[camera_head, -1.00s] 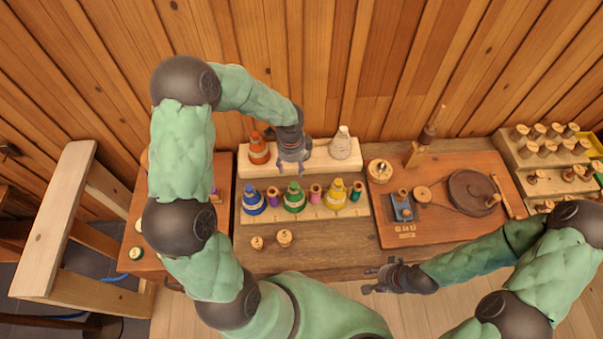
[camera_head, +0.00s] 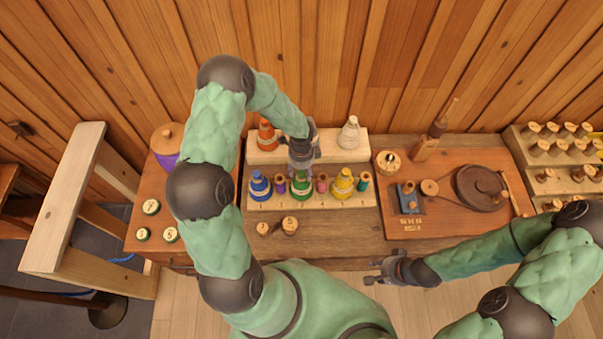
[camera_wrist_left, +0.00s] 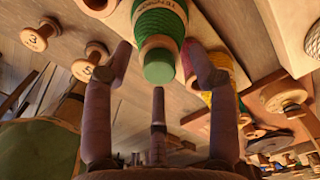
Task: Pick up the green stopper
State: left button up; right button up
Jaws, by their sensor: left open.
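The green stopper (camera_wrist_left: 159,66) is the blunt green tip of the green cone-shaped spool (camera_wrist_left: 160,22), with a pale band below the tip. In the head view the green spool (camera_head: 300,193) stands in the front row between the blue and yellow ones, and its top is largely hidden by my gripper. My left gripper (camera_head: 302,170) is open above it. In the left wrist view its fingers (camera_wrist_left: 158,50) are spread on both sides of the stopper, apparently not touching it. My right gripper (camera_head: 372,272) is open and empty over the floor in front of the bench.
A blue spool (camera_head: 259,187) and a yellow spool (camera_head: 342,186) flank the green one, with small coloured bobbins between. Two numbered wooden pegs (camera_head: 290,225) stand in front.

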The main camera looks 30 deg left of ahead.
pick_arm(q)
jog(key=shift+s, duration=0.1)
jog(key=shift+c, duration=0.5)
jog(key=c, duration=0.7)
jog(key=shift+c, duration=0.2)
